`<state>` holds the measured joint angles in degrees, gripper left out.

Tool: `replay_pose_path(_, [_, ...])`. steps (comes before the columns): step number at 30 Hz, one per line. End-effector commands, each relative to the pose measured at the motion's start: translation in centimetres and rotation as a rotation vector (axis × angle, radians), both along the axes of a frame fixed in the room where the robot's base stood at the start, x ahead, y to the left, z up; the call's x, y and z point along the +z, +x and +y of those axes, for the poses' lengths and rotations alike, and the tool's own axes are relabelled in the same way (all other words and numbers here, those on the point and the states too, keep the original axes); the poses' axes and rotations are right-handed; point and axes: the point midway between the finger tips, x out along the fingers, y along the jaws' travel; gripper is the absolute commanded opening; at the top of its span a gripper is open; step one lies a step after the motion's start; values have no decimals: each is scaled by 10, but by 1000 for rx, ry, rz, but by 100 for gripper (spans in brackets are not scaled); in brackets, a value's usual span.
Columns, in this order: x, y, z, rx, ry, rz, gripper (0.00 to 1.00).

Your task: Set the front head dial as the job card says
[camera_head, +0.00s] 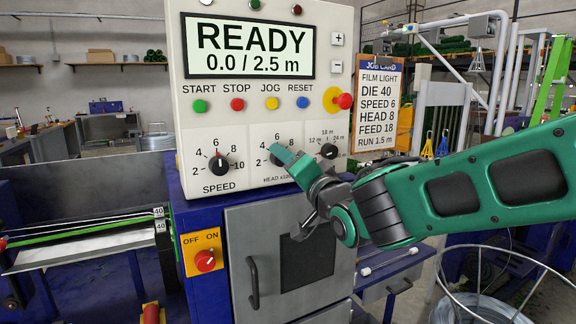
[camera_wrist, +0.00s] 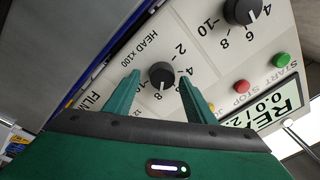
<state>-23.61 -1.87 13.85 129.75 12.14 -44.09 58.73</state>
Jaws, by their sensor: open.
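The HEAD x100 dial (camera_wrist: 162,75) is a black knob on the cream panel. In the wrist view it lies between the fingertips of my gripper (camera_wrist: 158,77), which is open, one finger on each side. I cannot tell whether the fingers touch it. Its white mark seems to point near the 8; part of the scale is behind a finger. In the head view my gripper (camera_head: 284,157) covers much of this dial. The job card (camera_head: 379,108) reads DIE 40, SPEED 6, HEAD 8, FEED 18, RUN 1.5 m.
The SPEED dial (camera_head: 219,164) is left of the HEAD dial, its mark near 6. Another dial (camera_head: 328,151) is close on the right. Above are START, STOP, JOG and RESET buttons, and a red emergency knob (camera_head: 344,101). The display (camera_head: 249,49) reads READY, 0.0 / 2.5 m.

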Motion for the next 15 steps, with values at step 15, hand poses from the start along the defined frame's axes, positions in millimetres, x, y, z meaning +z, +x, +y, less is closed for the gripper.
replay_pose_path(15, [-8,-66,-39,-2,0,-2,50])
